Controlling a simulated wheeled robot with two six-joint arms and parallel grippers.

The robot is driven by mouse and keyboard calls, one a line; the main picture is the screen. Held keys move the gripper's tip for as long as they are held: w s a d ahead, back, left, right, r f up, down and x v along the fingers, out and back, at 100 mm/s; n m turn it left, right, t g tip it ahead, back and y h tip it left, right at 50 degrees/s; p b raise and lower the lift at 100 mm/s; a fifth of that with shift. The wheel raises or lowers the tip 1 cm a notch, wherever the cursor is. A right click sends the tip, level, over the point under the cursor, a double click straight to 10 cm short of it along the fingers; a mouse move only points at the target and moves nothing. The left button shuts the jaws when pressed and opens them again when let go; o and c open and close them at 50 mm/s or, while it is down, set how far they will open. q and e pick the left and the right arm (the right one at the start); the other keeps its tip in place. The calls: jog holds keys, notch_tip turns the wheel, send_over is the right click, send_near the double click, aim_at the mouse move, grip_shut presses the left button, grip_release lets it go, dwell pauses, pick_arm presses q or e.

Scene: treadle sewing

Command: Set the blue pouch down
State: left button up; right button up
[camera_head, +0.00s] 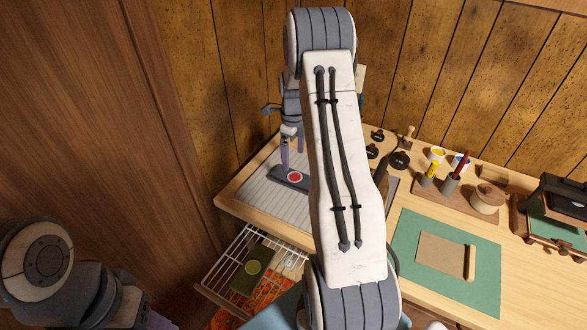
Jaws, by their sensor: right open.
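The blue pouch (293,178), dark and flat with a red round patch, lies on a pale striped mat (255,196) at the left end of the table. My right gripper (291,158) is open just above and behind the pouch, fingers pointing down. One fingertip is close to the pouch's back edge; I cannot tell whether it touches. My right arm crosses the middle of the view and hides the pouch's right end and part of the mat. My left arm shows at the lower left, but its gripper is out of view.
A wire rack (236,258) below the table's front edge holds a green pouch (250,276) with a yellowish round patch. A green mat (420,283) with a tan piece (440,257) lies to the right.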

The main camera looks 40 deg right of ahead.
jog(key=s+a+r+n, duration=0.2)
jog(key=a+r+n, duration=0.3)
jog(key=a, duration=0.4)
jog(key=s+a+r+n, duration=0.2)
jog(key=a+r+n, duration=0.1)
jog(key=a+n, duration=0.5)
jog(key=s+a+r+n, duration=0.2)
jog(key=a+r+n, duration=0.25)
jog(key=a, duration=0.55)
jog(key=s+a+n, duration=0.5)
jog(key=s+n, duration=0.5)
jog(key=s, duration=0.1)
jog(key=s+a+n+y, duration=0.1)
jog(key=s+a+n, duration=0.5)
jog(key=s+n, duration=0.5)
jog(key=shift+r, duration=0.2)
jog(key=shift+w, duration=0.1)
